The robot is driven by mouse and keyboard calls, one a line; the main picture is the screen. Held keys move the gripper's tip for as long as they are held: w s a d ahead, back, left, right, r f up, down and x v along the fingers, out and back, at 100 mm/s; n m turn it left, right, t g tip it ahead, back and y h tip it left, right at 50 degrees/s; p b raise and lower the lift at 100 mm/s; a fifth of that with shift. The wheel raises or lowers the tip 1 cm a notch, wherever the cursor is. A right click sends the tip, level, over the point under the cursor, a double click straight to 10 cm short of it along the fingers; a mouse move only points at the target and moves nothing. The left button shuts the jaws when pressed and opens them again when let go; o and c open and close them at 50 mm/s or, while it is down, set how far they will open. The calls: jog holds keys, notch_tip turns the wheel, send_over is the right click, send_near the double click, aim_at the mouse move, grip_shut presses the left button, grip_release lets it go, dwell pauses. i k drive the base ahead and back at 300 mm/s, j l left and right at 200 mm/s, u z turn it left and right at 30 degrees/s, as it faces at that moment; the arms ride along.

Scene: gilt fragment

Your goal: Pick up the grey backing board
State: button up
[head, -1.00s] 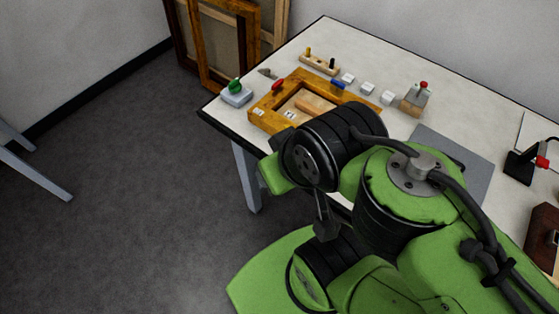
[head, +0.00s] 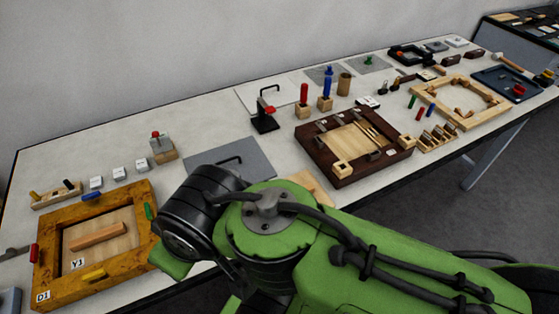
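A flat grey board (head: 256,166) with a dark bar-shaped handle lies on the white table, left of the middle in the head view. It looks like the grey backing board. My arm covers part of its near edge. Two other grey sheets, one (head: 314,73) behind the red and blue-handled tools and one (head: 358,67) under a small green item, lie farther back. My green arm is folded in front of the table. The fingers of my gripper do not show.
A black stand with a red part (head: 265,118) rises behind the board. A pale wood frame (head: 487,118) lies farther right.

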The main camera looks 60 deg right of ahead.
aim_at(245, 156)
jog(key=z, duration=0.4)
jog(key=k+l+z, duration=0.1)
jog(key=z, duration=0.35)
jog(key=l+z, duration=0.15)
jog(key=z, duration=0.25)
jog(key=l+u, duration=0.3)
jog(key=u, duration=0.15)
jog(key=l+u, duration=0.3)
jog(key=u, duration=0.15)
jog(key=k+l+u, duration=0.15)
jog(key=u, duration=0.25)
jog(key=k+l+u, duration=0.15)
jog(key=l+u, duration=0.15)
jog(key=u, duration=0.15)
jog(key=i, duration=0.5)
